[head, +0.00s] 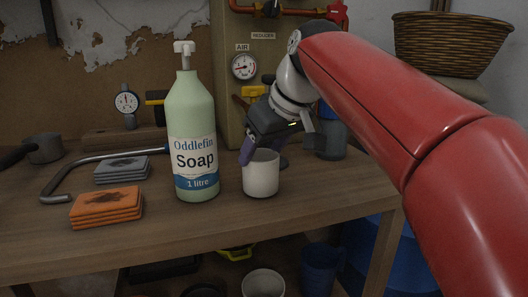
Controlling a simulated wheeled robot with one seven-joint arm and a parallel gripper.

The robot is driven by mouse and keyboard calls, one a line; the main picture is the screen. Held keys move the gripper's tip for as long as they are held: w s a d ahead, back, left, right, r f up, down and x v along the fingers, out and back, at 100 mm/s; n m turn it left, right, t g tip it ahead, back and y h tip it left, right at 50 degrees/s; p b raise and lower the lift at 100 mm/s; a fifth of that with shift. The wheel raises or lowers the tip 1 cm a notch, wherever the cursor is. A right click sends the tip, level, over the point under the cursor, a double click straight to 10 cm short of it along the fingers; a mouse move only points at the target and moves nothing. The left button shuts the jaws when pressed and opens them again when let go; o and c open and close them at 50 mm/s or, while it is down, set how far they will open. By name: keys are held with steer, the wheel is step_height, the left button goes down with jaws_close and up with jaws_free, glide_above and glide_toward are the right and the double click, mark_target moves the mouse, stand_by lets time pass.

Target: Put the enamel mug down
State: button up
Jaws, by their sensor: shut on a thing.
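The enamel mug (261,177) is a plain off-white cup, upright at the front right part of the wooden bench. My gripper (263,150) reaches down from above and behind, with a purple finger at the mug's left rim. It is shut on the mug at its upper edge. The mug's base appears at the bench top; I cannot tell whether it touches. The far finger and any handle are hidden.
A green soap bottle (192,135) stands close left of the mug. Orange tiles (106,207), grey tiles (122,169) and a bent metal bar (62,179) lie further left. A dark jar (332,138) stands behind right. The bench (240,226) is bare in front.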

steer(key=shift+f, duration=0.2)
steer(key=o, duration=1.3)
steer(key=shift+r, duration=0.25)
steer(key=p+v, duration=0.2)
steer(key=v, duration=1)
steer(key=s+d+f+m+h, duration=0.1)
steer(key=s+f, duration=0.4)
steer(key=f, duration=0.5)
steer(key=s+d+f+m+h, duration=0.1)
steer(key=s+d+f+m, duration=0.3)
steer(key=f, duration=0.7)
steer(key=s+d+f+m+h, duration=0.2)
steer(key=s+d+f, duration=0.2)
steer(key=f, duration=0.7)
steer(key=shift+s+d+f+m, duration=0.1)
steer(key=shift+s+d+m, duration=0.1)
steer(key=shift+s, duration=0.3)
steer(key=shift+s+d+f+m, duration=0.1)
steer(key=shift+s+d+m, duration=0.1)
steer(key=shift+s, duration=0.25)
